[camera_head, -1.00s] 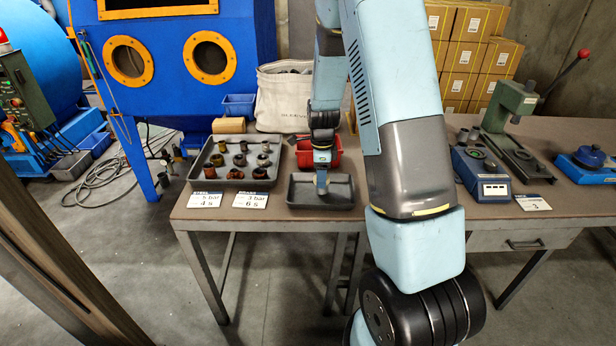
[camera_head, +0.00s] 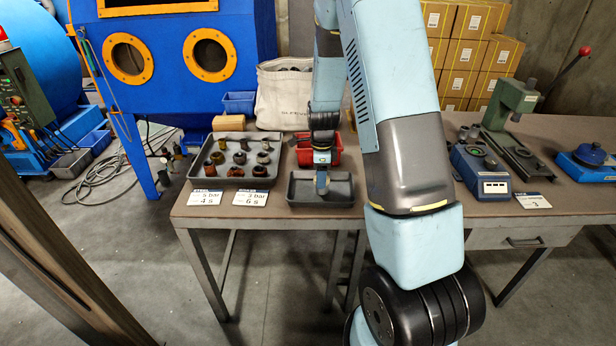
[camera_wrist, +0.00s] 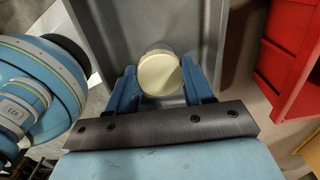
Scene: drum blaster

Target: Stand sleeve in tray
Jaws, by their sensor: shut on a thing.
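The sleeve (camera_wrist: 160,73) is between my gripper's blue fingers in the wrist view, its pale round end facing the camera. My gripper (camera_head: 322,186) is shut on it, over the empty-looking grey tray (camera_head: 340,200) in front of the red bin. In the wrist view the tray (camera_wrist: 118,18) lies below the sleeve, and my gripper (camera_wrist: 163,85) points down into it. The sleeve's lower end is hidden, so I cannot tell whether it touches the tray floor. In the head view the sleeve is too small to make out clearly.
A tray of several dark and brassy sleeves (camera_head: 240,158) stands left of the grey tray, with two printed cards (camera_head: 250,198) in front. A red bin (camera_head: 304,155) stands close behind. A blue gauge device (camera_head: 482,170) and a green press (camera_head: 512,105) are to the right.

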